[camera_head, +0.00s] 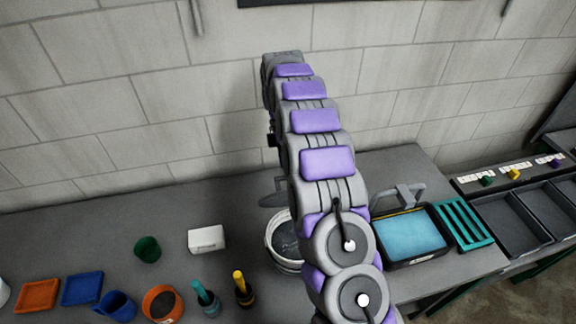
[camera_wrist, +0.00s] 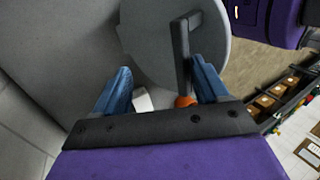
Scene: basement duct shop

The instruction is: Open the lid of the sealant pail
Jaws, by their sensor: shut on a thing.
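The white sealant pail (camera_head: 272,250) stands on the bench in the head view, partly behind my arm. Its mouth shows open, with grey inside. The grey round lid (camera_head: 270,200) is raised at the pail's back side, mostly hidden by my arm. In the wrist view the lid (camera_wrist: 150,40) fills the top middle, with a dark bar handle (camera_wrist: 182,60) across it. My gripper (camera_wrist: 160,66) has blue fingers either side of the view and is shut on the handle, which shows close by the right finger. The gripper is hidden in the head view.
Left of the pail are a white box (camera_head: 206,239), a green cup (camera_head: 147,249), an orange pot (camera_head: 162,303) and two bottle-like tools (camera_head: 243,290). Right are a blue-topped case (camera_head: 402,236), a teal rack (camera_head: 462,224) and dark bins (camera_head: 512,222). A block wall stands behind.

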